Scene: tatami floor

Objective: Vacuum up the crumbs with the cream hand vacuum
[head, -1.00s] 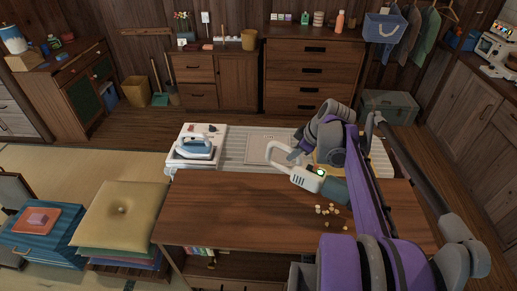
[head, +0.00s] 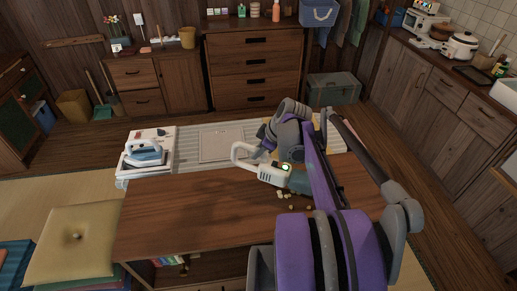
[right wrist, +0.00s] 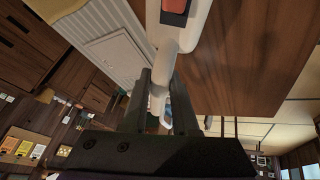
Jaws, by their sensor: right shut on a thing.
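The cream hand vacuum (head: 269,174) is over the middle of the wooden table, with its looped handle to the upper left and its grey-blue nozzle to the lower right. My right gripper (head: 266,148) is shut on the handle. In the right wrist view its fingers (right wrist: 163,82) close around the pale handle (right wrist: 170,62), with a red patch on the vacuum above. Several small pale crumbs (head: 281,194) lie on the table just in front of the nozzle. My purple arm may hide some of them. I cannot tell whether the nozzle touches the tabletop. My left gripper is not in view.
The low wooden table (head: 190,205) is clear on its left side. A yellow cushion (head: 72,245) on a stack is at lower left. A green trunk (head: 334,90) stands behind.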

